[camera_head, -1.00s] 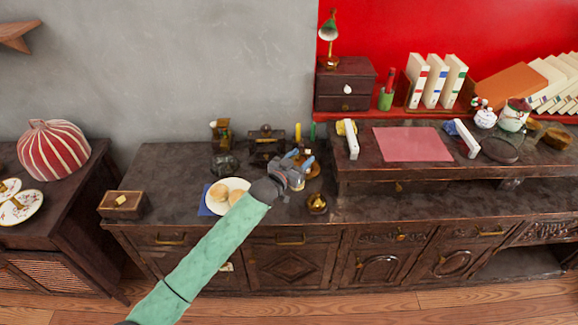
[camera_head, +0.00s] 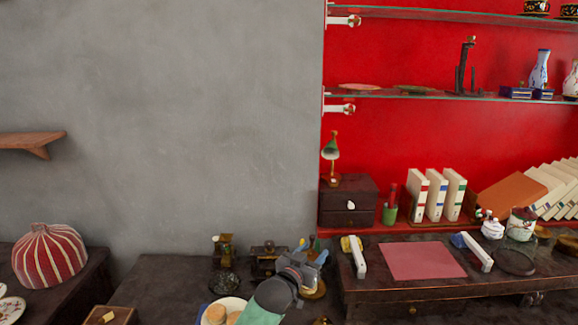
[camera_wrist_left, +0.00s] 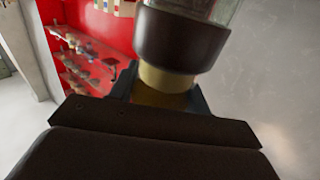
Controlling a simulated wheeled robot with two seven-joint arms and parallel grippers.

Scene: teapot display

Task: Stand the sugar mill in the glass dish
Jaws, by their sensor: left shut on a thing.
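My left gripper (camera_head: 312,262) is above the back of the dark sideboard. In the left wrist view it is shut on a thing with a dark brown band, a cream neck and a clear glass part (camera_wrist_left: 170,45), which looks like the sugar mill. Its upper part runs out of that frame, and in the head view the gripper hides most of it. A dark, glassy dish (camera_head: 223,284), likely the glass dish, stands on the sideboard left of the gripper, apart from it. My right gripper is not in view.
A plate with buns (camera_head: 228,305) is just left of my left forearm. A brass-and-wood item (camera_head: 222,248) stands behind the dish, and a dark wooden box-like item (camera_head: 266,258) stands between dish and gripper.

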